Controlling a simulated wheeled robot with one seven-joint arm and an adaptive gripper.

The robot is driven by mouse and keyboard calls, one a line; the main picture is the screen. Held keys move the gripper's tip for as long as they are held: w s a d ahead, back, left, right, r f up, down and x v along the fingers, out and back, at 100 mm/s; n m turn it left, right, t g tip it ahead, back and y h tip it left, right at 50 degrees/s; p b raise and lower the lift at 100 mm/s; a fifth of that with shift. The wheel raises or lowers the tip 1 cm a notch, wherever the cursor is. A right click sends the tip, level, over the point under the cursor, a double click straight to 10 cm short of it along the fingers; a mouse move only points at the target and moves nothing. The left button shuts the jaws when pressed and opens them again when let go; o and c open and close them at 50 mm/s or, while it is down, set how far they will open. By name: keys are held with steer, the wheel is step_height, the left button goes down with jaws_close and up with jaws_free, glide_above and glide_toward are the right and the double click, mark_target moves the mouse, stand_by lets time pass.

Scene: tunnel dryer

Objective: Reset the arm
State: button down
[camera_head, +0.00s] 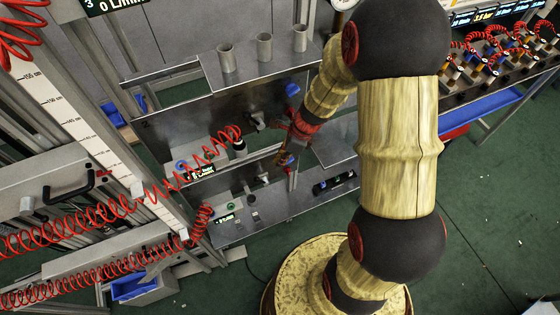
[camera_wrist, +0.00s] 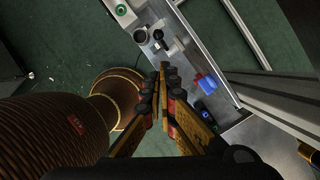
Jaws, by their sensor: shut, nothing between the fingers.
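My arm rises from its round base, bends at a dark elbow near the top, and reaches down and left in the head view. My gripper (camera_head: 281,161) is at its end, small and partly blurred there, in front of the grey metal bench. In the wrist view my gripper (camera_wrist: 163,72) points up the picture with its yellow and black fingers together at the tips. Nothing shows between them. The tips appear over the edge of the metal bench (camera_wrist: 222,62), with green floor to the left.
A metal shelf with three grey cups (camera_head: 264,47) stands behind the bench. Red coiled hoses (camera_head: 120,205) stretch across the left. A blue object (camera_wrist: 206,82) lies close right of my fingers. A rack with a blue tray (camera_head: 480,120) stands at right. Green floor (camera_head: 490,220) is open there.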

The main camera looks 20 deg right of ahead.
stand_by(0.4)
steer(key=s+a+r+n+t+h+b, duration=0.1)
steer(key=s+a+r+n+t+b, duration=0.1)
steer(key=s+r+n+b, duration=0.3)
steer(key=s+a+r+n+t+h+b, duration=0.1)
steer(key=s+r+n+b, duration=0.4)
steer(key=s+r+n, duration=0.6)
step_height(320, 180, up, 5)
steer(key=n+t+h, duration=0.1)
steer(key=n, duration=0.8)
steer(key=shift+s+a+f+h, duration=0.2)
steer(key=shift+s+a+h, duration=0.1)
steer(key=shift+a, duration=0.1)
steer(key=shift+a, duration=0.15)
